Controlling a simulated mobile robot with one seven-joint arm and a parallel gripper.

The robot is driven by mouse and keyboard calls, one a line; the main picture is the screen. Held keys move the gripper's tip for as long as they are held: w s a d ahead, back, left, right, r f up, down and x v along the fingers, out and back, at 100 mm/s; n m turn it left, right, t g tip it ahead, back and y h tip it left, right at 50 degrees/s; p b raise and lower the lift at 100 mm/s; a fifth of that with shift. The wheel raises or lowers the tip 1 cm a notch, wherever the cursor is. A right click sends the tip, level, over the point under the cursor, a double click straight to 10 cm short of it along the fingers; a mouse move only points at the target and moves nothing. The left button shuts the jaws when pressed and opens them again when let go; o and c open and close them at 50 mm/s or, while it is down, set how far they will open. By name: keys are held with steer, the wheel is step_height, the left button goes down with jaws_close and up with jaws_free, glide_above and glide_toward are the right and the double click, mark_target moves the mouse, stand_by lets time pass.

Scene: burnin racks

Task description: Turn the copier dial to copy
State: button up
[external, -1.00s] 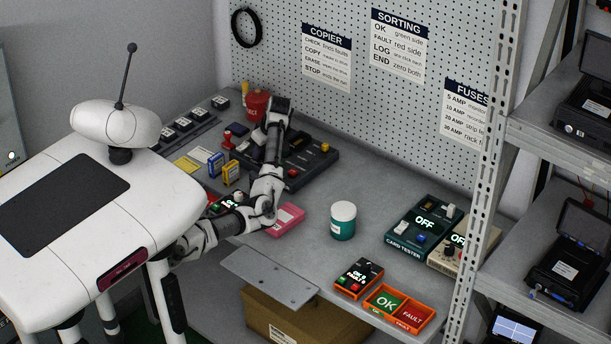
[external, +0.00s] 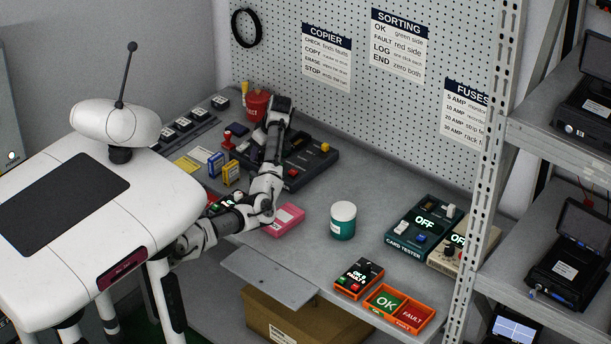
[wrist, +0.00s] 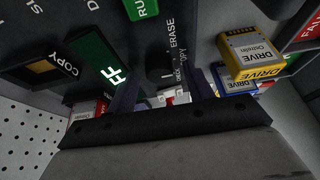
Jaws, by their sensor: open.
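The copier (external: 322,158) is a dark box at the back of the bench, partly hidden behind my arm in the external view. The wrist view shows its dark top (wrist: 105,20) with a green lit display (wrist: 108,72), a COPY slot and a green RUN button. The dark dial (wrist: 155,74) is beside the labels ERASE, COPY and CHECK. The mark on it is too small to read surely. My gripper (wrist: 162,90) is open over the copier, one finger on each side of the dial. I cannot tell whether the fingers touch it.
A yellow drive (wrist: 250,58) and a blue drive (wrist: 236,85) are close beside the copier. A red cup (external: 257,104) stands behind. A pink box (external: 285,219) lies near my forearm. A teal and white jar (external: 343,222) stands on clear bench to the right.

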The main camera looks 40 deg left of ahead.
steer(key=b+v, duration=0.3)
steer(key=v, duration=1.1)
steer(key=shift+b, duration=0.3)
steer(key=shift+f, duration=0.15)
